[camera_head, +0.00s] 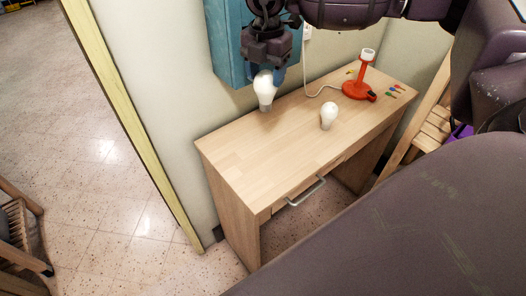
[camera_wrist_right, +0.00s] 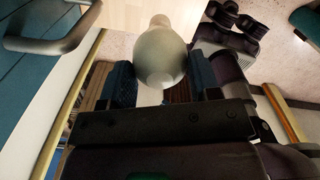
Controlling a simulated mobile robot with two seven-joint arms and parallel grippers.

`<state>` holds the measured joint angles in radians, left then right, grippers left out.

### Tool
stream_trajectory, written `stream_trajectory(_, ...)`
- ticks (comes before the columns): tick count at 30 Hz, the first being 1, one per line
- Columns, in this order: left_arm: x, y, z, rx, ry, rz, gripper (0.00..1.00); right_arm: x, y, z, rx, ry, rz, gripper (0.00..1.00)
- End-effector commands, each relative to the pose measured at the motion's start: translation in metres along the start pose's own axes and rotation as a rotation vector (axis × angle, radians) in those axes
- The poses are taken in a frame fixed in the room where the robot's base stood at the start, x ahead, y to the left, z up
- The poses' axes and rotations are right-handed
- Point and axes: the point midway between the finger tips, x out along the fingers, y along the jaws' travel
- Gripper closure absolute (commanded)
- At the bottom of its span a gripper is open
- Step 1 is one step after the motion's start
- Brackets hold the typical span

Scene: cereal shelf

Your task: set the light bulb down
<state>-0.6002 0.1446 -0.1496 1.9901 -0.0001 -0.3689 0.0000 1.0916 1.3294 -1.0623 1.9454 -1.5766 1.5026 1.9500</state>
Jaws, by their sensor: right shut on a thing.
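My right gripper (camera_head: 267,66) is shut on a white light bulb (camera_head: 264,90), which hangs below it over the back left part of the wooden desk (camera_head: 238,150). The bulb appears to be above the desk top; the exact gap cannot be told. In the right wrist view the same bulb (camera_wrist_right: 160,58) sits between the two fingers of the right gripper (camera_wrist_right: 163,80). A second white bulb (camera_head: 328,115) rests on the desk, right of the held one. My left gripper is not in view.
A red lamp base (camera_head: 357,89) with a white socket and a cord stands at the back right of the desk, beside small coloured pieces (camera_head: 393,90). A blue cabinet (camera_head: 227,50) hangs behind my gripper. The desk's left and front areas are clear.

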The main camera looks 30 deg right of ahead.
Motion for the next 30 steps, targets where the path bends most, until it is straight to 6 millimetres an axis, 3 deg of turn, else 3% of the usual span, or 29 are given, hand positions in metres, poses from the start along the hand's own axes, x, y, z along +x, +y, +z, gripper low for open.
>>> stream_trajectory(18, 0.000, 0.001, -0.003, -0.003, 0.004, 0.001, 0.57, 0.129, -0.001, -0.001, 0.000, 0.002, -0.003, 0.81)
stream_trajectory(30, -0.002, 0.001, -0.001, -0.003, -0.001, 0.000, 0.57, 0.161, -0.001, 0.000, 0.000, 0.001, -0.003, 0.81)
